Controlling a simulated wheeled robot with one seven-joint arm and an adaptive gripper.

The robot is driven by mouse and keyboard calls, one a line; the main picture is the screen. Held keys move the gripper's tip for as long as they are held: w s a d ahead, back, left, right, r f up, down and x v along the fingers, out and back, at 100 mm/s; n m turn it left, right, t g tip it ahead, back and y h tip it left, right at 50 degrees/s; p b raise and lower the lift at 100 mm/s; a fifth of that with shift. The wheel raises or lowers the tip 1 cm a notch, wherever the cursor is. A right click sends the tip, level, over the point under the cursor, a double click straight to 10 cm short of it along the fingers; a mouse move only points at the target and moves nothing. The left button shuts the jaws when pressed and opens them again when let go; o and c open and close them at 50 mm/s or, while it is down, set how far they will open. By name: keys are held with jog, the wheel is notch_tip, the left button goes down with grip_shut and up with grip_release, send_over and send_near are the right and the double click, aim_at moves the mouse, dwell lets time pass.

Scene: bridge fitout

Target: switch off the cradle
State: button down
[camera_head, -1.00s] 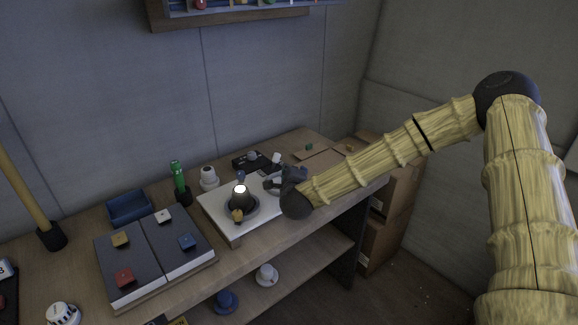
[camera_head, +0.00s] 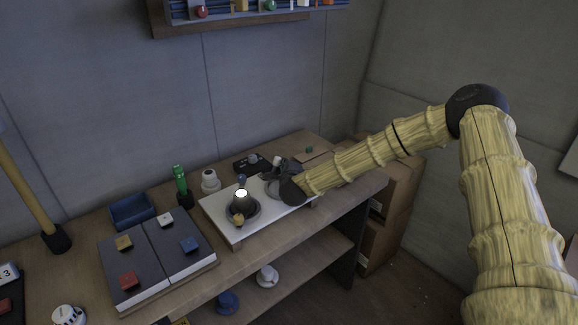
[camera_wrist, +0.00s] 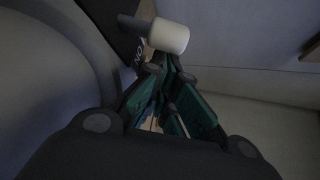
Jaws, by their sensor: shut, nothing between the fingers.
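A white board (camera_head: 229,233) on the bench carries a dark cone with a lit white top (camera_head: 241,194). I cannot tell for sure which part is the cradle. In the wrist view, a lever with a white cylindrical knob (camera_wrist: 168,37) rises beside a dark panel (camera_wrist: 113,22) with lettering that seems to read "ON", partly hidden. My gripper (camera_wrist: 166,72) is shut and empty, its fingertips just below the knob; I cannot tell whether they touch it. In the head view my gripper (camera_head: 272,168) is over the far right part of the board, largely hiding the lever.
A black box (camera_head: 246,165) and a white round-topped item (camera_head: 210,180) stand behind the board. Cardboard boxes (camera_head: 394,200) stand right.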

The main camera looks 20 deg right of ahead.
jog(key=shift+s+a+r+n+t+h+b, duration=0.1)
jog(key=shift+a+r+n+t+h+b, duration=0.3)
jog(key=shift+b, duration=0.55)
jog(key=shift+f+b, duration=0.1)
jog(key=shift+b, duration=0.35)
jog(key=shift+s+a+b, duration=0.1)
jog(key=shift+a+b, duration=0.05)
jog(key=shift+b, duration=0.25)
jog(key=shift+s+a+n+t+b, duration=0.1)
jog(key=shift+a+n+t+b, duration=0.3)
jog(key=shift+n+b, duration=0.4)
jog(key=shift+s+a+r+b, duration=0.15)
jog(key=shift+a+r+b, duration=0.25)
jog(key=shift+b, duration=0.45)
jog(key=shift+s+a+r+n+t+h+b, duration=0.15)
jog(key=shift+a+n+t+h+b, duration=0.2)
jog(key=shift+t+b, duration=0.2)
jog(key=shift+r, duration=0.15)
jog(key=shift+d, duration=0.1)
jog(key=shift+s, duration=0.15)
